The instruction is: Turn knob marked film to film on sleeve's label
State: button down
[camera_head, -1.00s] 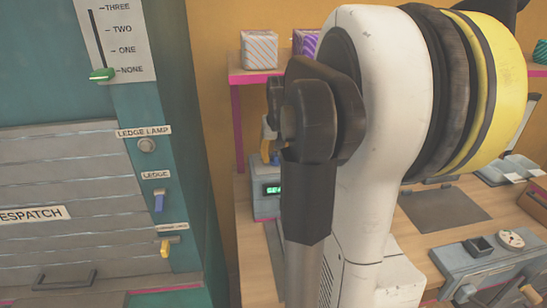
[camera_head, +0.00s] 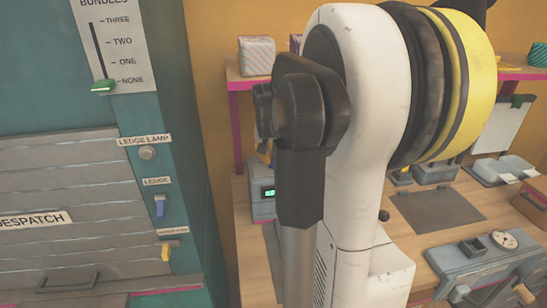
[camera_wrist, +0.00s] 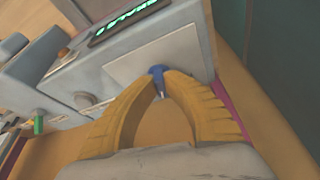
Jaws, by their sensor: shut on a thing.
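In the wrist view, my gripper (camera_wrist: 161,82) has its two yellow fingers closed together at the tips on a small blue knob (camera_wrist: 156,70). The knob is on the front of a grey machine (camera_wrist: 150,47), beside a pale blank-looking panel. No marking on the knob can be read, so I cannot tell whether it is the film one. The machine's green-lit display (camera_wrist: 125,17) is too slanted to read. In the head view, the machine (camera_head: 262,207) with its green display shows partly behind my arm, which mostly hides the gripper. No sleeve label can be made out.
A round grey knob (camera_wrist: 85,99) and a green piece (camera_wrist: 39,123) are on the machine's left part. In the head view, a teal despatch cabinet (camera_head: 175,110) stands left. The wooden bench (camera_head: 405,240) extends right, with a dark mat (camera_head: 437,208) and a grey-blue device (camera_head: 480,262).

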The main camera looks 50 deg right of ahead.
jog(key=c, duration=1.5)
grip_release()
jog(key=v, duration=0.7)
jog(key=shift+s+a+r, duration=0.1)
jog(key=shift+a+r, duration=0.05)
jog(key=shift+r, duration=0.05)
